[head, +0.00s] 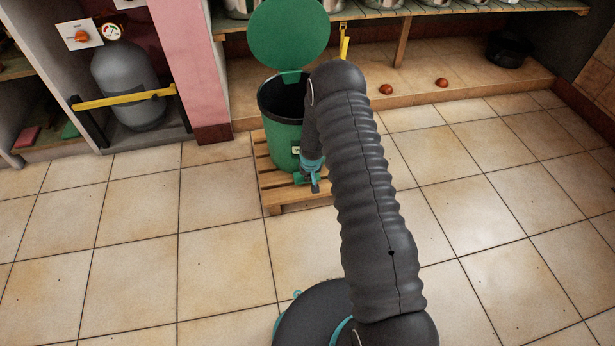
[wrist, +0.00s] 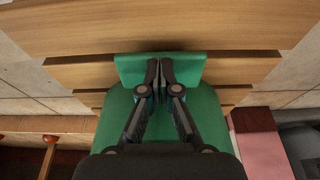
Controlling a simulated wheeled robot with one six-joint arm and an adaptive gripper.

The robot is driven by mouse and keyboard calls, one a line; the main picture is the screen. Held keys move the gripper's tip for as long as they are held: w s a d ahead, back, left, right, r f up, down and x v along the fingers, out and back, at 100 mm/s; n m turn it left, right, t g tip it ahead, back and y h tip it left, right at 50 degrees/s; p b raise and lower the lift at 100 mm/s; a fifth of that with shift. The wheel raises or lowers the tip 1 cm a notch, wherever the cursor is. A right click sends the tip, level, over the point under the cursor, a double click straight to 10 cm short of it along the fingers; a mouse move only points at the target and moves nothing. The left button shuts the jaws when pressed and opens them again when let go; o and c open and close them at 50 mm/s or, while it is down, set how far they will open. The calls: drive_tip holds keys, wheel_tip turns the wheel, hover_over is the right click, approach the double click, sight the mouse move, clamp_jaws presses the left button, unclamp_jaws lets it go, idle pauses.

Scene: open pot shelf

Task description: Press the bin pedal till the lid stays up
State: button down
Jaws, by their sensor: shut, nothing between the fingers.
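The green bin (head: 287,135) stands on a wooden pallet, and its round green lid (head: 289,35) is up, tilted back behind the dark open mouth. The green pedal (wrist: 130,68) juts from the foot of the bin over the slats; a small part of it shows in the head view (head: 301,180). My gripper (head: 315,187) is low at the front of the bin, by the pedal. In the wrist view my gripper (wrist: 160,72) has its fingers together and empty, with the tips over the pedal's middle. Whether they touch it cannot be told. My arm hides the bin's right side.
The pallet (head: 272,190) rests on the tiled floor. A grey gas cylinder (head: 128,75) stands behind a yellow bar at left, beside a pink pillar (head: 187,65). Two reddish-brown round things (head: 386,89) and a black pot (head: 508,48) are on the low shelf. The front floor is clear.

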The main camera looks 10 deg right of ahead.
drive_tip(key=v, duration=1)
drive_tip(key=shift+d+r, duration=0.25)
drive_tip(key=shift+r, duration=0.05)
idle(0.5)
